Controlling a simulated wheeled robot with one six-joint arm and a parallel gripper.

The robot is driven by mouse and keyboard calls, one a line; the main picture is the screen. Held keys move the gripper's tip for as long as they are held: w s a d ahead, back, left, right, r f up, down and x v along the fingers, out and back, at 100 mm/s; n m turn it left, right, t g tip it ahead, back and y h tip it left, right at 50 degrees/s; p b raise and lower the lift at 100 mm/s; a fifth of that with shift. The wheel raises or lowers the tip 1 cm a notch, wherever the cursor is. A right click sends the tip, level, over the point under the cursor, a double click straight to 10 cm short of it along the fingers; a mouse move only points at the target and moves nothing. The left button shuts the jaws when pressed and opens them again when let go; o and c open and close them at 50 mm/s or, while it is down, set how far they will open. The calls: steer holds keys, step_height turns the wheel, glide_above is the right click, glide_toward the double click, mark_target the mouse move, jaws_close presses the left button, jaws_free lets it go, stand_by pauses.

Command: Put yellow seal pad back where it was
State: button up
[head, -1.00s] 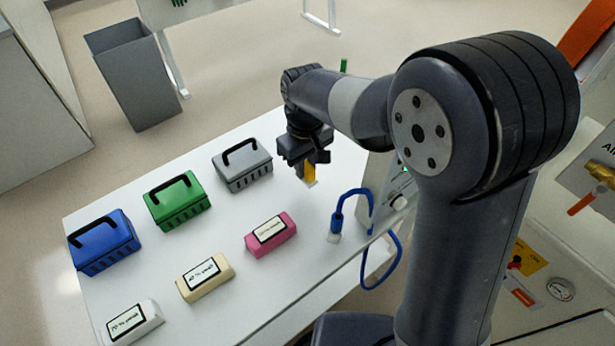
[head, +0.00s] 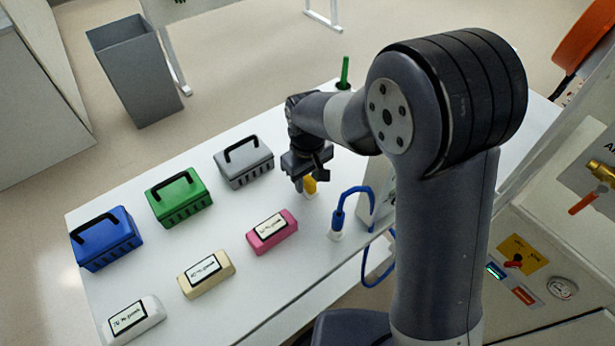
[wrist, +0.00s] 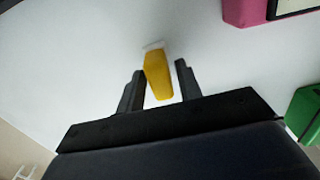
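The yellow seal pad (head: 310,186) is a small upright yellow block with a pale lower end, on or just above the white table near its right part. My gripper (head: 308,178) is right over it, pointing down. In the wrist view the yellow seal pad (wrist: 158,75) lies between the two fingers of my gripper (wrist: 160,68). A clear gap shows between the pad and the right finger, and the left finger is close beside it. The fingers look open around the pad. Its upper end is partly hidden by my gripper in the head view.
Left of my gripper on the white table (head: 330,280) are a pink block (head: 285,237), a cream block (head: 213,287) and a white block (head: 150,308). Behind them stand grey (head: 255,170), green (head: 185,205) and blue (head: 115,250) cases. A blue hose (head: 339,205) stands close right of the pad.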

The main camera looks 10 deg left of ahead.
mark_target(307, 178)
steer(key=shift+o, duration=0.5)
steer(key=shift+r, duration=0.1)
steer(key=shift+r, duration=0.2)
step_height(307, 178, up, 12)
steer(key=shift+f, duration=0.2)
steer(key=shift+c, duration=0.5)
